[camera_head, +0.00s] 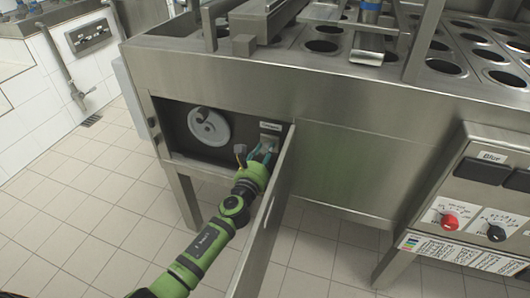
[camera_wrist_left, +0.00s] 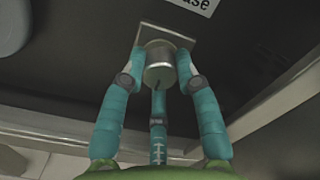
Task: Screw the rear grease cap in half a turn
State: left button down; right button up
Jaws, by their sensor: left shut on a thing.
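A grease cap (camera_wrist_left: 158,66), a short metal cylinder, sits on a square plate on the dark back wall of the open compartment. My left gripper (camera_head: 262,155) reaches into the compartment at its right side. In the left wrist view the left gripper (camera_wrist_left: 160,75) is shut on the cap, with a teal finger on each side and a third finger below. In the head view the fingers partly hide the cap, and I cannot tell its turn angle. My right gripper is not in view.
An open metal door (camera_head: 268,215) stands close to the right of my left arm. A round pale disc (camera_head: 208,127) is mounted left in the compartment. A control panel (camera_head: 470,215) with knobs is at the right. The tiled floor at left is clear.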

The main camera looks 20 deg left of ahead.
pick_arm(q)
jog(key=shift+a+m, duration=0.15)
jog(key=shift+m, duration=0.25)
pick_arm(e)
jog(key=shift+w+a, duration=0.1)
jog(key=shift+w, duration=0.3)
pick_arm(q)
jog(key=shift+r, duration=0.1)
jog(key=c, duration=0.9)
grip_release()
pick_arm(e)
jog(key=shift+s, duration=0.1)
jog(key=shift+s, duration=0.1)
pick_arm(q)
jog(key=shift+s, duration=0.1)
jog(key=s, duration=1.1)
jog(key=shift+s+a, duration=0.2)
jog(key=shift+s, duration=0.2)
